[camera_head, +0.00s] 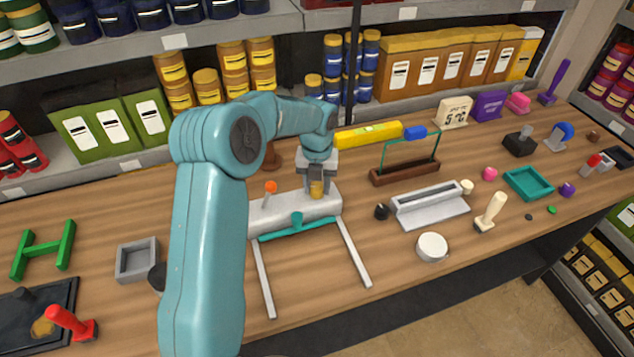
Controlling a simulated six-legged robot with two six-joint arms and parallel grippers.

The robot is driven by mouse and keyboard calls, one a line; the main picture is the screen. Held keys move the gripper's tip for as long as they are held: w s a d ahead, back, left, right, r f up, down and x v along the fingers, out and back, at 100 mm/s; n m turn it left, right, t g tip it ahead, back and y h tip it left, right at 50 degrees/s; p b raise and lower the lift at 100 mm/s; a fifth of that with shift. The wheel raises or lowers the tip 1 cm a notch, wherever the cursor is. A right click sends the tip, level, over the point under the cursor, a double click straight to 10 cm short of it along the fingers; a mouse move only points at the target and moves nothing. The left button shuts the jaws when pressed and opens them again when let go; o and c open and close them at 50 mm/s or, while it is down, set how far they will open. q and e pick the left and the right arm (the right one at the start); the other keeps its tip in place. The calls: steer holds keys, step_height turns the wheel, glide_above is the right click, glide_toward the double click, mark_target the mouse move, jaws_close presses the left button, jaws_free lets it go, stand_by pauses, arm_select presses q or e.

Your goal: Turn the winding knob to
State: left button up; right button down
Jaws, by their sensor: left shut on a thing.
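A pale grey cylindrical device (325,206) lies on the wooden table near the middle of the camera_head view. It has a teal bar along its front and two long light legs reaching toward the near edge. A small lever with an orange tip (270,187) stands on its left part. A gold knob (317,189) sits at the top of its right part; I take it for the winding knob. My left gripper (317,183) comes down from above and is shut on the gold knob. The fingers and my arm hide part of the knob and the device's left end. My right gripper is not in view.
A brown stand with a green wire frame (404,172) is behind right, near a yellow level (368,134). A grey tray device (428,205) and a white round puck (432,247) lie to the right. A grey square box (137,259) is at left. Shelves stand behind.

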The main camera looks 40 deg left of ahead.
mark_target(317, 187)
arm_select(q)
steer(key=shift+r+m, duration=0.1)
steer(key=shift+m, duration=0.4)
steer(key=o, duration=1.1)
steer(key=shift+c, duration=0.2)
step_height(317, 187, up, 16)
steer(key=shift+r+b, duration=0.15)
steer(key=shift+b, duration=0.3)
